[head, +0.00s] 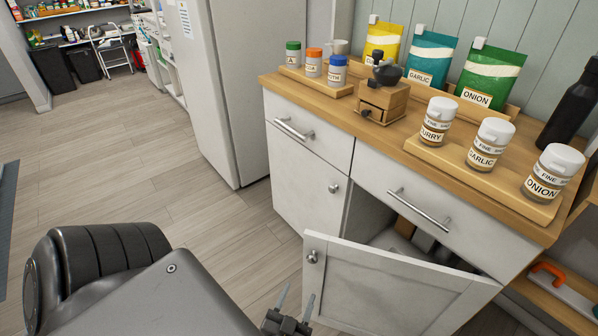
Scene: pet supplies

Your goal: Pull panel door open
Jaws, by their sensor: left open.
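The white panel door (385,286) of the lower right cabinet stands partly open, swung out from the cabinet front. Its round metal knob (312,257) is near the door's upper left corner. Part of the dark cabinet inside shows above the door's top edge. My left gripper (297,293) is at the bottom of the head view, just below the knob and in front of the door's left edge. Its two thin fingers are apart and point up, with nothing seen between them. I cannot tell whether a finger touches the door. My right gripper is not in view.
The wooden counter (400,142) holds spice jars, seed bags and a coffee grinder (383,95). A closed left door (305,180) and drawers with bar handles are beside and above the open door. A fridge (220,80) stands left. The wooden floor (120,170) is clear.

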